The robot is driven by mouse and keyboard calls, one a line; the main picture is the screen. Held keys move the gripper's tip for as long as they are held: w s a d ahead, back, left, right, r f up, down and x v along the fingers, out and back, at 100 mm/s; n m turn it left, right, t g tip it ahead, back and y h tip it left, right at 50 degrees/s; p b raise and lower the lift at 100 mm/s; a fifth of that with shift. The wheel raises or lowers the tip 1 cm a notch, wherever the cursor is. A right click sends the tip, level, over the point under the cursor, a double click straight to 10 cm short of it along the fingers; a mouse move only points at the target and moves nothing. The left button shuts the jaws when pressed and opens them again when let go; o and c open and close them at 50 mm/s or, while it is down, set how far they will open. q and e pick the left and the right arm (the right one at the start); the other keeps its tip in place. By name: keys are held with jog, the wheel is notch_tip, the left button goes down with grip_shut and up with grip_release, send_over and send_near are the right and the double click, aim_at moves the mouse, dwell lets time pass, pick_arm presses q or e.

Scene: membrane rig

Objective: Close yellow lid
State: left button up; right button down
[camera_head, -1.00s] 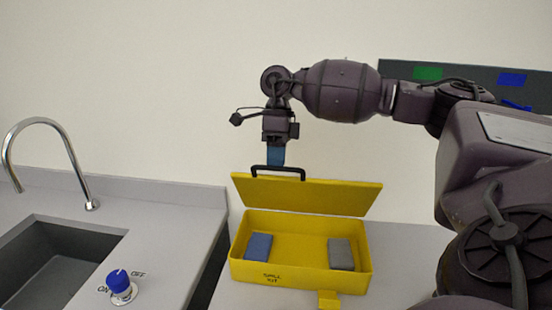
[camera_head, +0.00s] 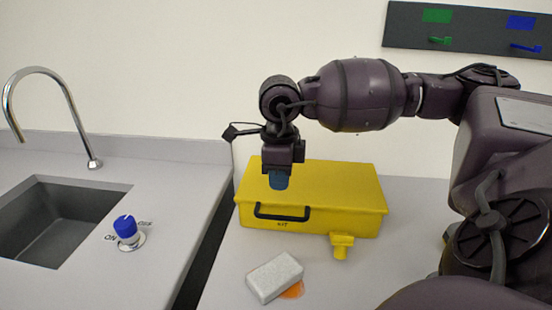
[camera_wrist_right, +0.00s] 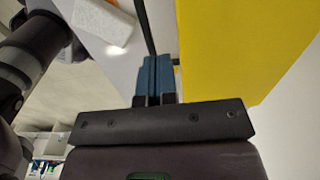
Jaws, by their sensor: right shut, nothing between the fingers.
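The yellow lid (camera_head: 335,183) lies down flat over the yellow box (camera_head: 360,224) in the head view, and the inside of the box is hidden. The black handle (camera_head: 282,215) is at the lid's front left edge. My right gripper (camera_head: 278,181) points down at the lid's left part, just behind the handle. Its blue fingers are shut with nothing between them; they also show in the right wrist view (camera_wrist_right: 157,68) beside the yellow lid (camera_wrist_right: 235,45). I cannot tell whether the fingertips touch the lid. My left gripper is not in view.
A white block (camera_head: 274,277) lies in front of the box on an orange patch (camera_head: 293,291). A yellow latch piece (camera_head: 341,244) sticks out at the box's front. At left are a sink (camera_head: 60,220), a faucet (camera_head: 70,110) and a blue knob (camera_head: 125,226).

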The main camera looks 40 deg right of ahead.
aim_at(278, 218)
jog(key=f, duration=0.1)
jog(key=f+b, duration=0.1)
jog(key=f, duration=0.1)
jog(key=a+f, duration=0.1)
jog(key=shift+s+f, duration=0.25)
jog(key=shift+s, duration=0.15)
jog(key=shift+s+a+f+b, duration=0.1)
jog(key=shift+f+b, duration=0.25)
jog(key=shift+f, duration=0.15)
jog(key=shift+s+a+f+b, duration=0.1)
jog(key=shift+f+b, duration=0.2)
jog(key=shift+f, duration=0.15)
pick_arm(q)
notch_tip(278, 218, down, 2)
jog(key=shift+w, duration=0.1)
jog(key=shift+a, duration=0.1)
pick_arm(e)
jog(key=shift+s+a+f, duration=0.1)
jog(key=shift+f, duration=0.15)
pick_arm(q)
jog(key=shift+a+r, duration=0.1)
pick_arm(e)
jog(key=shift+r, duration=0.15)
